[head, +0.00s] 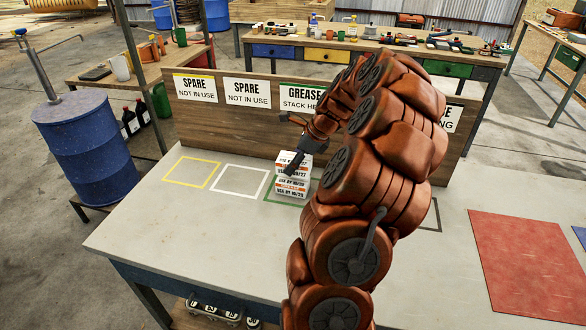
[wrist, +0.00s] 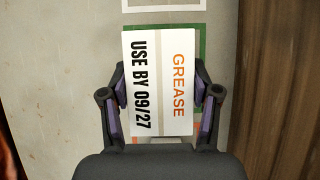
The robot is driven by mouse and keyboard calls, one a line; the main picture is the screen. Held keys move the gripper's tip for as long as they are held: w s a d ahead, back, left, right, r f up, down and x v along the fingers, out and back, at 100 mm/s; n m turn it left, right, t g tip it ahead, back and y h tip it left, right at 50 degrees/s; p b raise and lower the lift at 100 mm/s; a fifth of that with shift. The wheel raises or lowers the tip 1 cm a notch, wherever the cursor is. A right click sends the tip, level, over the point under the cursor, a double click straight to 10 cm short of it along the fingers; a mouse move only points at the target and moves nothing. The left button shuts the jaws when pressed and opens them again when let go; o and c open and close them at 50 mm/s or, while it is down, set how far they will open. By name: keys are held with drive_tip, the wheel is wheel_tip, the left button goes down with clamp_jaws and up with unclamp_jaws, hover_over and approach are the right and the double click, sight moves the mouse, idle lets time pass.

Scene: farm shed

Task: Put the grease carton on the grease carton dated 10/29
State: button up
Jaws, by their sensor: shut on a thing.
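The held grease carton (wrist: 160,85) is white with an orange GREASE and a black USE BY 09/27 on its top. My gripper (wrist: 160,95) is shut on it, a finger on each side. In the head view the held carton (head: 293,178) is directly above a lower carton (head: 291,190), whose front seems to read 10/29. I see no clear gap between the two; whether they touch is hard to tell. The lower carton stands in the green outlined square (head: 272,194) before the GREASE STACK HERE sign (head: 300,97).
White (head: 240,183) and yellow (head: 192,172) outlined squares to the left are empty. A wooden board with signs (head: 225,120) stands behind them. A red mat (head: 525,265) lies at the right of the table. My arm hides part of the table and signs.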

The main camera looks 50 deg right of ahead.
drive_tip(key=shift+w+d+f, duration=0.1)
drive_tip(key=shift+w+d, duration=0.05)
drive_tip(key=shift+w, duration=0.15)
drive_tip(key=shift+f+p, duration=0.65)
drive_tip(key=shift+f, duration=1)
drive_tip(key=shift+f, duration=0.15)
drive_tip(key=o, duration=1.3)
drive_tip(key=shift+o, duration=0.2)
